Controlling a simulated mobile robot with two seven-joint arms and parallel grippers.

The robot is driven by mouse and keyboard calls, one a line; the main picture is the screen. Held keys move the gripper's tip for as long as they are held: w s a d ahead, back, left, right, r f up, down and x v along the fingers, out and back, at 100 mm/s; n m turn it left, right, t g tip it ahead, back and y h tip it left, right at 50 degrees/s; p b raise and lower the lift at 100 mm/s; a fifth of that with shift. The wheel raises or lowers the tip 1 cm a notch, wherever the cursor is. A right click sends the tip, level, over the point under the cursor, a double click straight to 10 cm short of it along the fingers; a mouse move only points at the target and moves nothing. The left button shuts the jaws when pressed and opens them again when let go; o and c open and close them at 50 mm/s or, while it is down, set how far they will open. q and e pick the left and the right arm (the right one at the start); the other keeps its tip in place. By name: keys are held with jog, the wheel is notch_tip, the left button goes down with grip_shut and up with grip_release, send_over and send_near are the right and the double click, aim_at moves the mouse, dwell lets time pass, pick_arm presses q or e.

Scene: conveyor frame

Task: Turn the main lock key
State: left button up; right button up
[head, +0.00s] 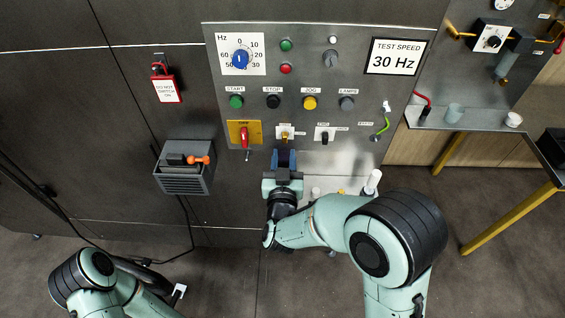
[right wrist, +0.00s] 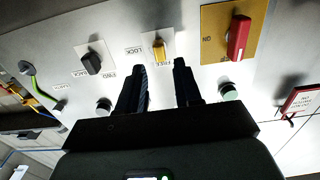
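The lock key is a small yellow key on a light plate. It shows in the right wrist view (right wrist: 160,50), between the words LOCK and FREE, and in the head view (head: 284,133) on the lower part of the grey control panel (head: 350,160). My right gripper (head: 284,153) is just below the key in the head view. In the right wrist view its two dark fingers (right wrist: 160,66) stand apart, with the key beyond and between their tips. I see no contact with the key.
A red switch on a yellow plate (head: 244,134) is left of the key. A black selector (head: 324,135) is right of it. Push buttons sit in a row above. A grey box with an orange-handled tool (head: 184,179) is at the left. A shelf (head: 433,117) is at the right.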

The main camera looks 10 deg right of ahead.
aim_at(286, 141)
jog(key=x, duration=0.4)
jog(key=shift+w+d+p, duration=0.1)
jog(key=shift+w+p, duration=0.25)
jog(key=shift+w, duration=0.05)
jog(key=shift+w+d, duration=0.15)
jog(key=shift+w, duration=0.15)
grip_shut()
jog(key=m, duration=0.4)
jog(key=shift+d, duration=0.1)
jog(key=m, duration=0.5)
jog(key=shift+m, duration=0.4)
jog(key=m, duration=0.3)
jog(key=shift+m, duration=0.3)
jog(key=m, duration=0.3)
jog(key=shift+m, duration=0.4)
jog(key=shift+c, duration=1.3)
grip_release()
jog(key=shift+m, duration=0.4)
pick_arm(q)
jog(key=shift+w+r, duration=0.45)
jog(key=shift+r, duration=0.15)
pick_arm(e)
jog(key=o, duration=0.5)
